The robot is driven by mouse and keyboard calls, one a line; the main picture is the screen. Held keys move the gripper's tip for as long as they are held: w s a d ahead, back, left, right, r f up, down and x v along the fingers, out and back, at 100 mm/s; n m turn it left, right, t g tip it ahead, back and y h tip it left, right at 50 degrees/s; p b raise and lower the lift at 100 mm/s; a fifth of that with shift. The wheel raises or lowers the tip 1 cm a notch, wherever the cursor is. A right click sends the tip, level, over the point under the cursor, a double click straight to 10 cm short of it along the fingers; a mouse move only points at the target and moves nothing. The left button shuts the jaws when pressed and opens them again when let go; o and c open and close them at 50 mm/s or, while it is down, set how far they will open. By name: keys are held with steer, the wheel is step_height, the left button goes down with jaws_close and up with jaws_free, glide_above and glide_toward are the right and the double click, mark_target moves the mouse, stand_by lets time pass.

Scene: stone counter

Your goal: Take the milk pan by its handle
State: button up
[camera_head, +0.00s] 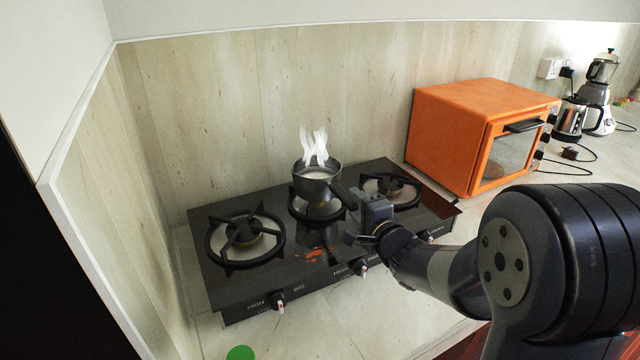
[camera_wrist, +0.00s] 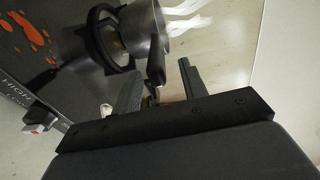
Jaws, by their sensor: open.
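The milk pan (camera_head: 318,186) is a small metal pan with white liquid inside, standing on the middle burner of the stove. White steam rises above it. Its dark handle (camera_wrist: 155,62) points from the pan towards my gripper in the wrist view, where the pan's metal side (camera_wrist: 147,28) also shows. My gripper (camera_head: 362,207) is open, just right of and in front of the pan. In the wrist view, the handle's end lies between or very near the two fingertips (camera_wrist: 161,68); its depth relative to them is hard to tell. No grip on it shows.
The black stove (camera_head: 225,285) has burners left and right of the pan, front knobs and an orange spill (camera_head: 314,253). An orange oven (camera_head: 455,130) stands right. A kettle (camera_head: 570,120) and blender (camera_head: 600,95) are farther right. The wall is close behind.

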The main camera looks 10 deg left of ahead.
mark_target(348, 196)
steer(key=x, duration=0.4)
steer(key=shift+s+a+f+p, duration=0.1)
steer(key=shift+a+p, duration=0.15)
steer(key=shift+p, duration=0.15)
jaws_close()
stand_by(0.4)
